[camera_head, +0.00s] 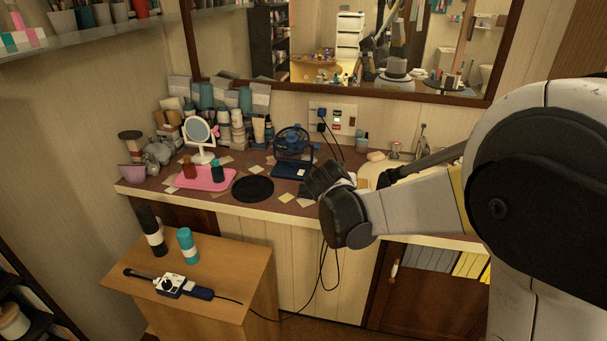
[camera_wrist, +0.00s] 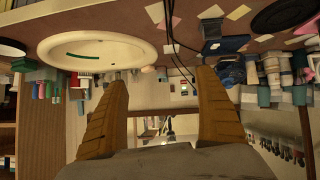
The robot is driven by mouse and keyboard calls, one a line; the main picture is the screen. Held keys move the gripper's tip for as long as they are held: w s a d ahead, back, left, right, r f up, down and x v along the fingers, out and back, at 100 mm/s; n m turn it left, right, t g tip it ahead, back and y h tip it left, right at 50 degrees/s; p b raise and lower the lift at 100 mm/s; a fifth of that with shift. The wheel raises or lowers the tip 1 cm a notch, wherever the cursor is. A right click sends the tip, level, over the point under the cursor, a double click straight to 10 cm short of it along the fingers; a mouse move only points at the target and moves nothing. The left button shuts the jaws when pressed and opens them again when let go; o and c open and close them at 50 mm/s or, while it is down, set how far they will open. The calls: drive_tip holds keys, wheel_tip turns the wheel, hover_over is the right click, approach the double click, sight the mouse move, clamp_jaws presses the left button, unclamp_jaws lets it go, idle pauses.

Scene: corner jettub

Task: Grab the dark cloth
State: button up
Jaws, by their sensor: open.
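No thing shows plainly as a cloth. A flat black round piece (camera_head: 253,189) lies on the counter left of my gripper, and it also shows at the upper right of the wrist view (camera_wrist: 287,13). A flat dark blue piece (camera_head: 291,169) lies in front of the small fan; I cannot tell whether it is cloth. My gripper (camera_head: 312,186) is over the counter's front, right of both pieces. In the wrist view its two brown fingers (camera_wrist: 161,78) are spread apart with nothing between them.
A pink tray (camera_head: 207,183) with bottles and a mirror (camera_head: 199,134) stand at the left. A fan (camera_head: 292,142) stands behind the blue piece. Cables hang from the wall socket. A basin (camera_wrist: 97,52) is beside my gripper. A wooden stand (camera_head: 235,262) is in front.

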drive_tip(key=w+a+f+t, duration=0.1)
drive_tip(key=w+a+f, duration=0.4)
drive_tip(key=w, duration=0.1)
drive_tip(key=t, duration=0.2)
approach(305, 193)
drive_tip(key=shift+w+d+m+p, duration=0.2)
drive_tip(key=shift+d+m+p, duration=0.1)
drive_tip(key=shift+p, duration=0.15)
drive_tip(key=b+x, duration=0.1)
drive_tip(key=x, duration=0.4)
drive_tip(key=shift+s+f+b, duration=0.1)
drive_tip(key=shift+f+b, duration=0.05)
drive_tip(key=shift+b, duration=0.2)
drive_tip(key=b+x, duration=0.1)
drive_tip(key=x, duration=0.1)
drive_tip(key=b+x, duration=0.2)
drive_tip(key=x, duration=0.1)
drive_tip(key=shift+w+a, duration=0.2)
drive_tip(key=shift+w+d+r, duration=0.1)
drive_tip(key=shift+w+r, duration=0.1)
drive_tip(key=shift+w, duration=0.1)
drive_tip(key=c, duration=1.2)
